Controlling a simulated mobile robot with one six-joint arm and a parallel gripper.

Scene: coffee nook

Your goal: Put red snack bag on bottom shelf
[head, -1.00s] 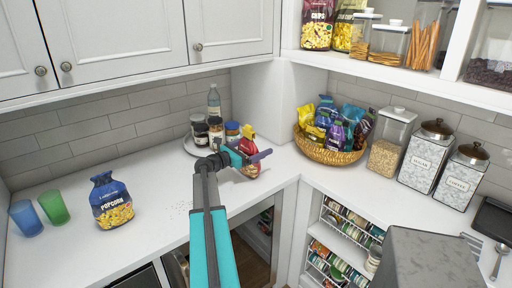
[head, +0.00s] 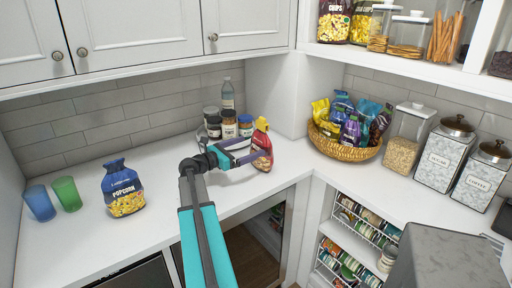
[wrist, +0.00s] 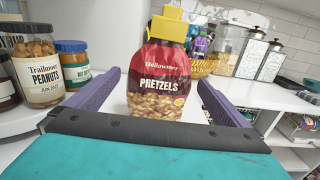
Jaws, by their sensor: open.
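The red snack bag (head: 262,150), labelled pretzels with a yellow top, stands upright on the white counter (head: 170,183) near the inner corner. In the wrist view the bag (wrist: 158,72) shows ahead between my two purple fingers, with its label facing the camera. My gripper (head: 243,152) is open, level with the bag and to its left in the head view. Whether a finger touches the bag I cannot tell. An open upper shelf (head: 345,54) with snack bags and jars is at the top right. Lower shelves (head: 340,233) with racks are under the counter.
Jars and a bottle (head: 228,95) stand close behind the bag; a peanut jar (wrist: 40,72) shows at left in the wrist view. A snack basket (head: 345,151) and canisters (head: 447,155) stand right. A popcorn bag (head: 123,188) and cups (head: 66,194) stand left. Counter between is clear.

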